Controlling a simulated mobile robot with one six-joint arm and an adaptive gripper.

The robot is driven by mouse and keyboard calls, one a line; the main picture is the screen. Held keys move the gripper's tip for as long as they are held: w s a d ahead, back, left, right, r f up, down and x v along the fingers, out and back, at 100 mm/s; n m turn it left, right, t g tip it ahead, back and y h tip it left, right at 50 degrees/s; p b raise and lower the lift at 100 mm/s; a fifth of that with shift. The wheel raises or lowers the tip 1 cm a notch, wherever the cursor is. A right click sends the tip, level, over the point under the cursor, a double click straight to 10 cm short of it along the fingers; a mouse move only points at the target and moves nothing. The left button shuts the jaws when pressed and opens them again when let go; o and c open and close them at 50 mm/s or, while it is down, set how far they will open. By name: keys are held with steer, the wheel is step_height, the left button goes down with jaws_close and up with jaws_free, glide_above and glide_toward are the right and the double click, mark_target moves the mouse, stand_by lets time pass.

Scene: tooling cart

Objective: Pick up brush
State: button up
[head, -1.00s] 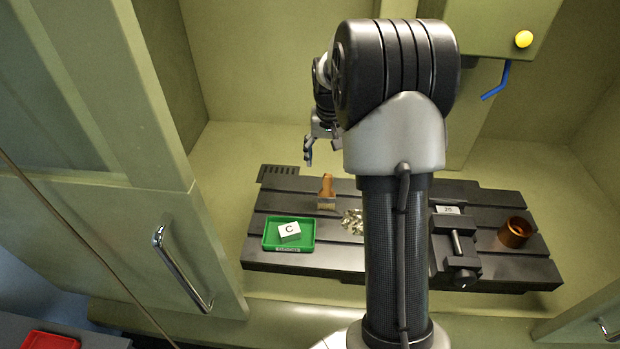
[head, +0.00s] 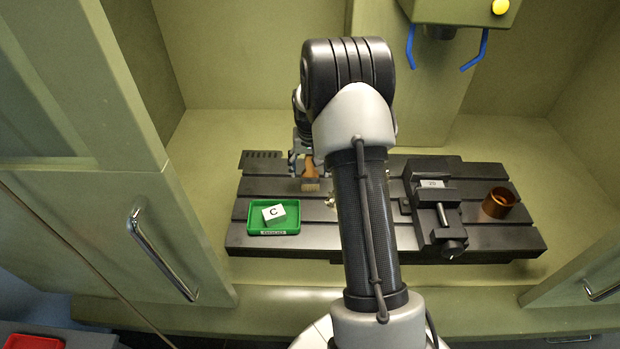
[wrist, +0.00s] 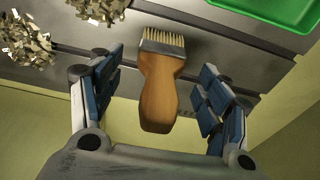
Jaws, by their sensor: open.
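The brush (head: 311,174) lies on the dark slotted table, with its pale bristles toward the front; in the wrist view its wooden handle (wrist: 159,95) points toward my gripper. My gripper (wrist: 160,88) is open, with its blue-padded fingers on either side of the handle and clear gaps on both sides. In the head view my gripper (head: 303,160) is at the brush's handle end, partly hidden by my arm. Whether the fingers are level with the handle in height I cannot tell.
Metal shavings (wrist: 25,42) lie beside the brush.

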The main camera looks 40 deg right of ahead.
mark_target(310, 172)
steer(key=f, duration=0.3)
steer(key=shift+w+d, duration=0.15)
steer(key=shift+w, duration=0.05)
steer(key=shift+r, duration=0.1)
steer(key=c, duration=1.1)
